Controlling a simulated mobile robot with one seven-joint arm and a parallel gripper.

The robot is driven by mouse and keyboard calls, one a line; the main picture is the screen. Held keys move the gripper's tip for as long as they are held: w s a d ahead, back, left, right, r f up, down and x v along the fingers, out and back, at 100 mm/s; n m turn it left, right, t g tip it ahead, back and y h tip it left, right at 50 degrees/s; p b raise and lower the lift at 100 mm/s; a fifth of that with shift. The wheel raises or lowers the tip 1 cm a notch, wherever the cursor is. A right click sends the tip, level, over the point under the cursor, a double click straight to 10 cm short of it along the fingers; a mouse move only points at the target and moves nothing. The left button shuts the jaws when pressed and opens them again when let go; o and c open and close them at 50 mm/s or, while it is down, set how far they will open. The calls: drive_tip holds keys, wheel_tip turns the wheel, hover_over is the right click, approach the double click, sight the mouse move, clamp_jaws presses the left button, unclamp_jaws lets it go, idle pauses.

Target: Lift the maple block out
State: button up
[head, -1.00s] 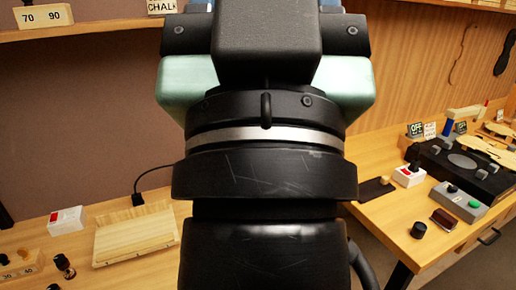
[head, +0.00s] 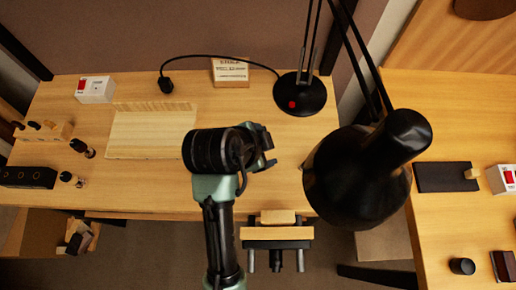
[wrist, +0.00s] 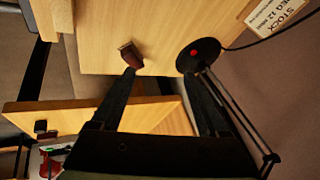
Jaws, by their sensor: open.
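The vise (head: 277,233) is at the bench's front edge in the head view, with a pale wooden block (head: 277,217), likely the maple block, showing in its jaws. My gripper (head: 268,150) is open and empty, above the bench and behind the vise, pointing to the right. In the wrist view my gripper (wrist: 165,95) has its fingers wide apart with nothing between them. At that view's upper left are pale wooden pieces that look like the vise jaw (wrist: 43,20) and block (wrist: 62,14), cut off by the frame edge.
A black lamp (head: 358,180) hangs right of my gripper, its base (head: 300,95) behind. A small brown item (wrist: 131,54) lies on the bench near one finger. A wooden board (head: 150,135) lies to the left. A second bench (head: 450,130) stands to the right.

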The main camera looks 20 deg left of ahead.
sight(277, 216)
drive_tip(key=s+d+f+m+g+h+p, duration=0.15)
drive_tip(key=s+f+m+g, duration=0.35)
drive_tip(key=s, duration=0.7)
drive_tip(key=d+f, duration=0.1)
drive_tip(key=f, duration=0.3)
drive_tip(key=w+d+f+n, duration=0.1)
drive_tip(key=d+f, duration=0.1)
drive_tip(key=f, duration=0.3)
drive_tip(key=d+f+n, duration=0.1)
drive_tip(key=d+f, duration=0.1)
drive_tip(key=f, duration=0.2)
drive_tip(key=shift+w+d+f+t+h, duration=0.1)
drive_tip(key=shift+w+f+t+h, duration=0.05)
drive_tip(key=shift+w+t+h, duration=0.2)
drive_tip(key=shift+c, duration=0.3)
clamp_jaws()
